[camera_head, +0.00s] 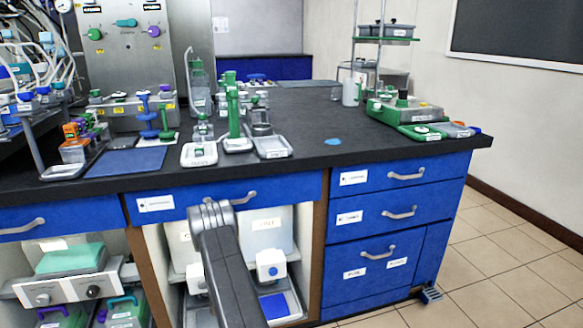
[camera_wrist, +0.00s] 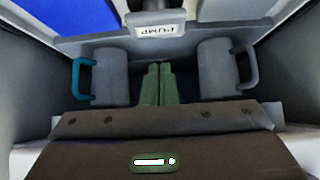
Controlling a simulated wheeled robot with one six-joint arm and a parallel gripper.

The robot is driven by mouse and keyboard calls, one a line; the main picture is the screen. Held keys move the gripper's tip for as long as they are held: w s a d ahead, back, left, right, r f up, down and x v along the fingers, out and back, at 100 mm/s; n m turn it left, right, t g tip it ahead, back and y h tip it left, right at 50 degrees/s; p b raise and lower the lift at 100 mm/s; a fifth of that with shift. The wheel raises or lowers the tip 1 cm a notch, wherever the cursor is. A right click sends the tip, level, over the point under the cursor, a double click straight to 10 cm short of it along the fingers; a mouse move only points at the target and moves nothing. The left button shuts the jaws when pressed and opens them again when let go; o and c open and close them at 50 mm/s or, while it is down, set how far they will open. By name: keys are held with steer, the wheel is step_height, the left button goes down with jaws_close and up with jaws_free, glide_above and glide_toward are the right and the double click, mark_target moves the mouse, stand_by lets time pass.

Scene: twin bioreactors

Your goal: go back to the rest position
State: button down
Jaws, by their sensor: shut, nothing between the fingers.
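In the wrist view, my gripper (camera_wrist: 157,68) shows as two green fingers side by side in the middle, touching, with nothing between them. In the head view, my grey arm (camera_head: 226,258) rises from the bottom edge in front of the open cabinet below the bench. I cannot make out the gripper in that view. The task names no other object.
The dark bench top (camera_head: 345,152) carries green-and-white stands (camera_head: 235,120), a blue mat (camera_head: 125,162) and a green-and-grey device (camera_head: 405,110). Blue drawers (camera_head: 385,210) are shut at the right. Tiled floor (camera_head: 500,250) is clear farther right. Grey handled vessels (camera_wrist: 110,75) flank my fingers in the wrist view.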

steer(key=shift+w+r+p, duration=0.1)
steer(key=shift+r+p, duration=0.25)
steer(key=shift+r, duration=0.1)
steer(key=p+v, duration=0.1)
steer(key=v, duration=0.4)
steer(key=shift+s+d, duration=0.15)
steer(key=shift+s, duration=0.2)
steer(key=shift+w, duration=0.1)
